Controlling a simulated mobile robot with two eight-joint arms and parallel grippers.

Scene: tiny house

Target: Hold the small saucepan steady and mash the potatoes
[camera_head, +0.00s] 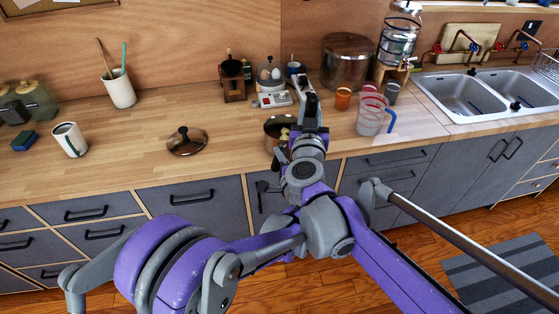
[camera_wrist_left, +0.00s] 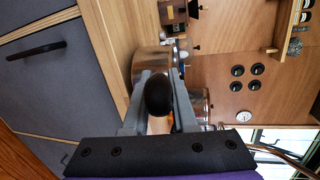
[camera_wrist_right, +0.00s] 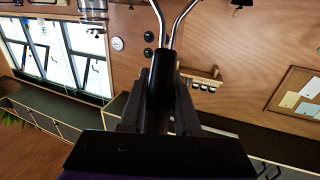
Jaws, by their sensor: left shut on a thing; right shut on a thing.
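The small saucepan (camera_head: 270,130) stands near the front edge of the wooden counter in the head view, largely hidden by my arm. Brownish lumps, apparently potatoes, show inside it. In the left wrist view the steel saucepan (camera_wrist_left: 150,62) lies just beyond the fingers, and my left gripper (camera_wrist_left: 160,88) is shut on its black handle. In the right wrist view my right gripper (camera_wrist_right: 162,85) is shut on a black handle with two bent metal rods, the masher (camera_wrist_right: 160,72). The masher's head is out of that view.
A lid (camera_head: 187,141) lies left of the saucepan. A clear jug (camera_head: 371,116) with a blue handle and an orange cup (camera_head: 343,98) stand to its right. A scale (camera_head: 274,99) and a grinder (camera_head: 233,80) stand behind.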

